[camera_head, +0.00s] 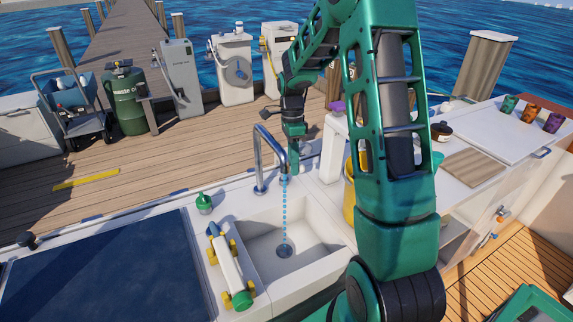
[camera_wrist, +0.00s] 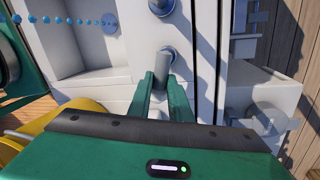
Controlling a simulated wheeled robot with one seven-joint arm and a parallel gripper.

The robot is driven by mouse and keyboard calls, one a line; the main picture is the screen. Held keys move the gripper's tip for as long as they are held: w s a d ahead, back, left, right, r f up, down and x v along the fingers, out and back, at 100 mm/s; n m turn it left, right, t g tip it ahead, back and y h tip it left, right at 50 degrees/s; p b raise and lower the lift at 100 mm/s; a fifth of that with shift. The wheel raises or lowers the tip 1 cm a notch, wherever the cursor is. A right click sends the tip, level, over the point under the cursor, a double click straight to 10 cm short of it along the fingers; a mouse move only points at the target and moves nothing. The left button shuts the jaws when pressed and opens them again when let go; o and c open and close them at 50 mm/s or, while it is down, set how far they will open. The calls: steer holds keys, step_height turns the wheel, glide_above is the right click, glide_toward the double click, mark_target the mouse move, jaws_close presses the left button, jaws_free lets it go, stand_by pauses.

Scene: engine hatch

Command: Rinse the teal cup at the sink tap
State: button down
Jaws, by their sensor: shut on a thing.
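A curved metal tap (camera_head: 258,165) stands at the back of the white sink (camera_head: 320,228), and a dotted blue stream (camera_head: 284,215) falls from its spout to the drain. My gripper (camera_head: 294,168) is beside the tap, just right of the spout. In the wrist view its fingers (camera_wrist: 162,92) are shut on a short grey lever (camera_wrist: 162,66), seemingly the tap handle. A teal cup (camera_head: 510,103) stands upright on the white counter at the far right, away from my gripper. Another teal piece (camera_head: 437,160) shows partly behind my arm; I cannot tell what it is.
An orange cup (camera_head: 531,113) and a purple cup (camera_head: 554,122) stand beside the teal cup. A wooden board (camera_head: 474,167) lies on the counter. My arm hides part of the counter.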

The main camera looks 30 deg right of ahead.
steer(key=shift+w, duration=0.1)
steer(key=c, duration=1.7)
jaws_free()
steer(key=shift+o, duration=0.3)
steer(key=shift+r, duration=0.1)
step_height(320, 180, up, 10)
steer(key=w, duration=0.2)
steer(key=shift+d+r, duration=0.2)
steer(key=shift+d, duration=0.15)
